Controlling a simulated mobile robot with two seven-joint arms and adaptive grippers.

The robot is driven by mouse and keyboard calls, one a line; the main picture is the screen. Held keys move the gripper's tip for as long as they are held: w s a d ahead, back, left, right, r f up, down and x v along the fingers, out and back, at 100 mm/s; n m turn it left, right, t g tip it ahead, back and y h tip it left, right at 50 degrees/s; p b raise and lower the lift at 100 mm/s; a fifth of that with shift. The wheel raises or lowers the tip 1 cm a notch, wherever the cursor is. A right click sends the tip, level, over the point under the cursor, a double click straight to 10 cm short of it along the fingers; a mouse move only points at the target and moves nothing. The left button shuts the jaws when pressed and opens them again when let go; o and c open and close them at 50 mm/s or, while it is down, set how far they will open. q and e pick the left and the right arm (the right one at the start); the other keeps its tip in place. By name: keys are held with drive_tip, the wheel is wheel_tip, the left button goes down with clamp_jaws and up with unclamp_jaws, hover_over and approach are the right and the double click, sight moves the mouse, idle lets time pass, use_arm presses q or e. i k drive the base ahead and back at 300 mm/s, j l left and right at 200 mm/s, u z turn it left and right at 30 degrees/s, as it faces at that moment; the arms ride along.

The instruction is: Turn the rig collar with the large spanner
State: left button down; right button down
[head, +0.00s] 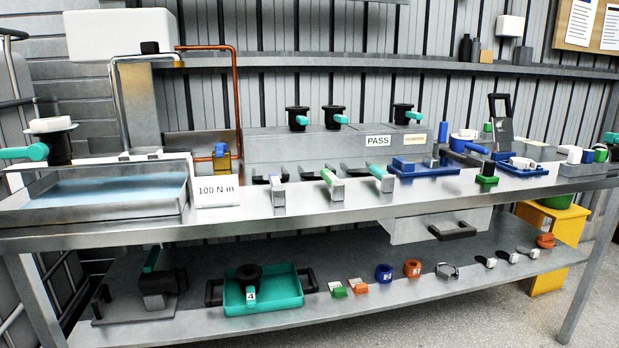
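Neither of my grippers shows in the head view. Three tools with dark, fork-like ends lie in a row along the front of the bench top: one with a blue-marked end (278,192), one with a green end (328,180) and one with a teal end (381,180). They look like spanners, but I cannot tell which is the large one. A sign reading "100 N m" (217,191) stands left of them. I cannot tell for sure which part is the rig collar. A dark fixture with a green bar (152,285) sits on the lower shelf at the left.
A shallow basin (100,205) fills the bench's left end. Black valves with teal handles stand on a grey box (275,150) behind the tools. Blue trays (425,167) sit to the right. A teal tray (262,295) and several small rings and blocks lie on the lower shelf.

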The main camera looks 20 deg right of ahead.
sight(388, 181)
drive_tip(key=i+u, duration=0.45)
drive_tip(key=i+l+u, duration=0.2)
drive_tip(key=i+u, duration=0.2)
drive_tip(key=i, duration=0.15)
drive_tip(key=k+l+z, duration=0.1)
drive_tip(key=z, duration=1.9)
drive_tip(key=k+l+u, duration=0.15)
drive_tip(key=i+l, duration=0.05)
